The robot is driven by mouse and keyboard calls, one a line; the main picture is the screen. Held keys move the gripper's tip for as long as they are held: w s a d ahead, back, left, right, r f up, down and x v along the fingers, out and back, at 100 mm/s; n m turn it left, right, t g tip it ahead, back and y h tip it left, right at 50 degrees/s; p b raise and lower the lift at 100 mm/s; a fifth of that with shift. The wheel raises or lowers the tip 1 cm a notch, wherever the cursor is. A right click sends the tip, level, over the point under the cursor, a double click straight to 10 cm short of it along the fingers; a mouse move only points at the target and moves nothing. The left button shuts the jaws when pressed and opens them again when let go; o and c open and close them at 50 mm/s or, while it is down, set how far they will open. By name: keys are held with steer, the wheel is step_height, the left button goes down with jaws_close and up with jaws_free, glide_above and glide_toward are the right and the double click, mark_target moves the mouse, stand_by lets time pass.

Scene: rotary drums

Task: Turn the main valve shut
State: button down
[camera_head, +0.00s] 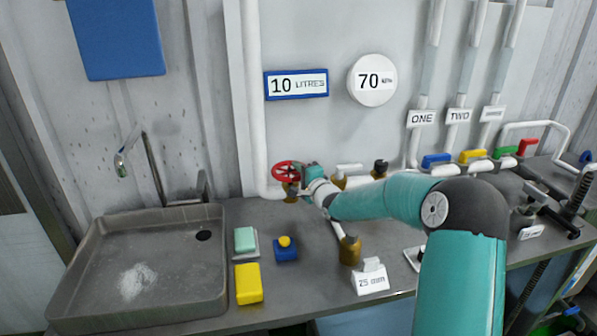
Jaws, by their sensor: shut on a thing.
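The main valve appears to be the red handwheel (286,172) on a brass body, where the white pipe (258,110) comes down the wall and bends right along the back of the bench. My teal arm reaches in from the lower right. My gripper (306,174) is at the right side of the red wheel and is shut on its rim. The fingers are small and partly hidden by the wrist. How far the valve is turned cannot be told.
A grey sink (140,268) with a tap is at the left. Green and yellow (248,284) blocks and a blue box with a yellow button (286,248) stand in front of the valve. A brass fitting (349,250) and a "25 mm" card (371,278) are below my arm. Coloured valve handles (472,156) line the right.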

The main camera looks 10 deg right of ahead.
mark_target(289, 173)
steer(key=m+h, duration=0.1)
steer(key=h, duration=0.1)
steer(key=m+h, duration=0.2)
steer(key=s+m+h, duration=0.1)
steer(key=h, duration=0.2)
steer(key=shift+a+m+t, duration=0.3)
steer(key=shift+a+t, duration=0.1)
steer(key=m+h, duration=0.1)
steer(key=h, duration=0.1)
steer(key=m+g+h, duration=0.1)
steer(key=h, duration=0.1)
steer(key=m+h, duration=0.2)
steer(key=shift+s+a+g, duration=0.35)
steer(key=shift+g, duration=0.05)
steer(key=m+g+h, duration=0.2)
steer(key=a+m+g+h, duration=0.1)
steer(key=m+g+h, duration=0.1)
steer(key=h, duration=0.1)
steer(key=shift+s+f+h, duration=0.1)
steer(key=shift+s+h, duration=0.1)
steer(key=shift+h, duration=0.1)
steer(key=shift+a+m+g+h, duration=0.2)
steer(key=shift+m+g+h, duration=0.7)
steer(key=shift+m+g, duration=0.55)
steer(key=shift+a+m+g+h, duration=0.15)
steer(key=shift+m+g+h, duration=0.85)
steer(key=shift+g, duration=0.75)
steer(key=c, duration=1.4)
jaws_free()
steer(key=shift+o, duration=0.2)
